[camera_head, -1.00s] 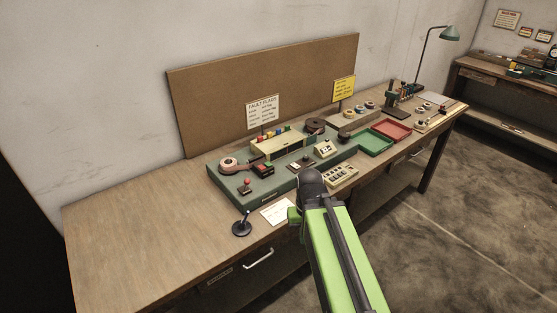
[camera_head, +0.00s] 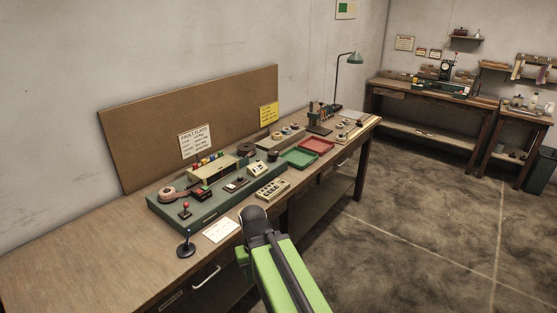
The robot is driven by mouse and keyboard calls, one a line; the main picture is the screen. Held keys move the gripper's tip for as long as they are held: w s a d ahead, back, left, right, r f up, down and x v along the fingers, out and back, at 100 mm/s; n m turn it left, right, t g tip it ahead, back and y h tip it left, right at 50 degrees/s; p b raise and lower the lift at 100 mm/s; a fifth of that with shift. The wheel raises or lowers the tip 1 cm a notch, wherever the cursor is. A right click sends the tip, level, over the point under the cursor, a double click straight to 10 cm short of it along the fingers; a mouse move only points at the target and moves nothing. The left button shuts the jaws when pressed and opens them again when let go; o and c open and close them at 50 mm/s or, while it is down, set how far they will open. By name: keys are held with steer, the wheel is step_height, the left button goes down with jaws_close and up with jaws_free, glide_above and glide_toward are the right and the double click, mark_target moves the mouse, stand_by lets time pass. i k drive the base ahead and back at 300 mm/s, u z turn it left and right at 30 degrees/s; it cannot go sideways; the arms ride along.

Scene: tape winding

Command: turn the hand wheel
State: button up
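A green tape machine base (camera_head: 205,215) sits on the long wooden workbench. A pinkish-tan reel (camera_head: 168,193) lies at its left end, and a dark round reel or wheel (camera_head: 246,149) is at its back. I cannot tell which part, if any, is the hand wheel. My green arm reaches up from the bottom of the picture, and its dark rounded joint is in front of the bench edge. My gripper's fingers do not show.
Green (camera_head: 299,158) and red (camera_head: 316,145) trays lie farther right. More benches (camera_head: 432,133) stand at the back right. Open floor lies between.

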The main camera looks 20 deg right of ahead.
mark_target(273, 155)
steer(key=z, duration=0.65)
steer(key=k, duration=0.2)
steer(key=u, duration=2.8)
steer(key=k, duration=0.55)
steer(key=z, duration=2.45)
steer(key=i, duration=1.05)
steer(key=u, duration=0.1)
